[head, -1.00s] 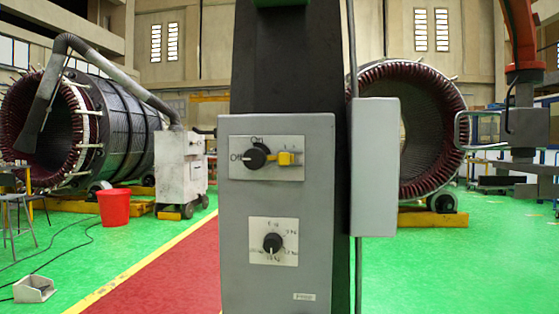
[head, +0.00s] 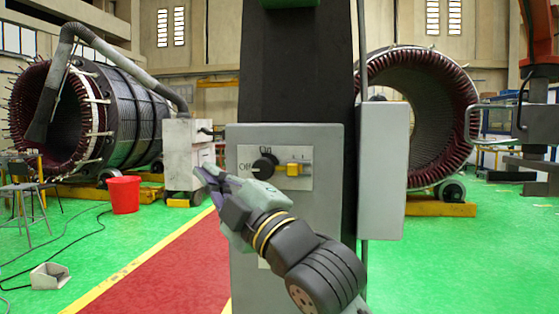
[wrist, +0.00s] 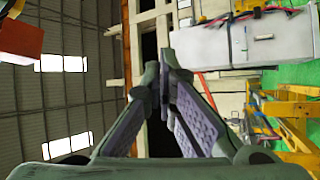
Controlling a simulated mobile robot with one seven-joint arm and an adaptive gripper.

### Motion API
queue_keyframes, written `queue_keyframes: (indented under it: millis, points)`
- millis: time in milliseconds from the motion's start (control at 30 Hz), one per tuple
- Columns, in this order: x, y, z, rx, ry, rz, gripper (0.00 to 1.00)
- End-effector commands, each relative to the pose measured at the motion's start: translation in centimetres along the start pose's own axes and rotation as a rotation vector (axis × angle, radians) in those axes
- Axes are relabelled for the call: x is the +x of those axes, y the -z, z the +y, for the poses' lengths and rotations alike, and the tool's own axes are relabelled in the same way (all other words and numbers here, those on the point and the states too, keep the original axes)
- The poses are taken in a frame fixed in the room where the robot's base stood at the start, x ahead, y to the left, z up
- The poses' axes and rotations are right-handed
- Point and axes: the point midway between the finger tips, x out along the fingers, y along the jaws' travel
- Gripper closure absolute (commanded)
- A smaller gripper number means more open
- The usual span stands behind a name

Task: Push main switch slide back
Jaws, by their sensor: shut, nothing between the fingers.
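The main switch is a black round knob (head: 265,166) with a yellow slide (head: 298,169) at its right, on a white plate on the grey control box (head: 330,200). My gripper (head: 203,172) is in front of the box in the head view, its fingertips at the left of the plate and apart from the yellow slide. Its fingers are together and empty; they also show in the wrist view (wrist: 166,62). My arm hides the lower part of the box, including most of the lower dial plate. The switch cannot be made out in the wrist view.
A second grey box (head: 383,170) sits on the right side of the dark column (head: 297,70). A grey machine with a hose (head: 185,150) and a red bucket (head: 124,195) stand at the left.

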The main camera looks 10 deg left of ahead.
Motion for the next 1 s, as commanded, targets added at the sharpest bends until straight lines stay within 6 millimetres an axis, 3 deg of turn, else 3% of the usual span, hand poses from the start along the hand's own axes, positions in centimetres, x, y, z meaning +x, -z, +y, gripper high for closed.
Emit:
queue_keyframes:
  millis: [33, 100, 333, 567, 1000]
  points:
    - [-1.0, -1.9, 1.8, -0.066, 0.035, -0.063, 1.00]
    - [-2.5, -4.1, 3.0, -0.147, 0.097, -0.136, 1.00]
    - [-7.6, -8.7, 6.0, -0.328, 0.271, -0.303, 1.00]
    - [-9.6, -10.0, 6.8, -0.383, 0.340, -0.352, 1.00]
    - [-8.8, -10.2, 6.6, -0.381, 0.341, -0.350, 1.00]
